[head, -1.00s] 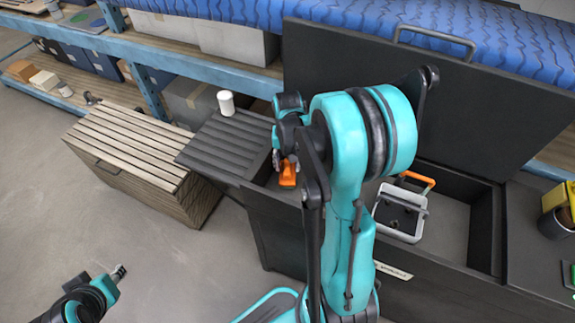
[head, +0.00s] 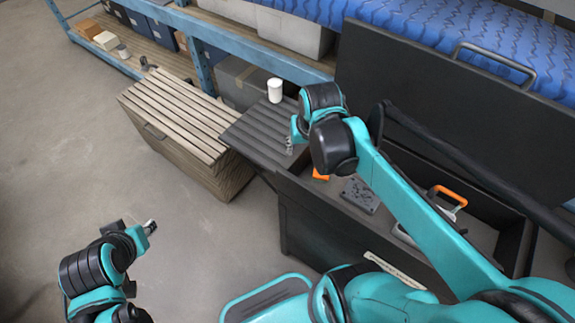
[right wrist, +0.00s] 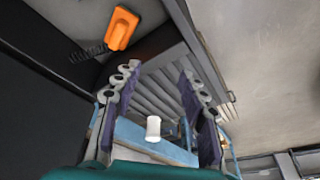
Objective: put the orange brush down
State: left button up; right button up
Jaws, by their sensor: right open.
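The orange brush (head: 320,175) lies inside the left end of the dark open chest (head: 318,206), partly hidden by my right arm in the head view. In the right wrist view the brush (right wrist: 122,28) shows its orange back and dark bristles, outside my fingers and apart from them. My right gripper (head: 292,143) is open and empty, above the chest's left end near the ribbed dark panel (head: 258,138). Its two fingers (right wrist: 155,105) stand apart in the right wrist view. My left gripper (head: 150,226) hangs over the floor at lower left, too small to judge.
A white cup (head: 275,90) stands on the ribbed panel. A slatted wooden crate (head: 175,115) is left of it. The chest also holds a dark flat piece (head: 360,194) and an orange-handled item (head: 447,194). Its raised lid (head: 440,110) blocks the back.

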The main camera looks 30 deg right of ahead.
jog(key=s+a+n+t, duration=0.3)
jog(key=s+a+n, duration=0.1)
jog(key=a, duration=0.3)
jog(key=shift+s+a+r+t+y, duration=0.3)
jog(key=shift+a+y, duration=0.1)
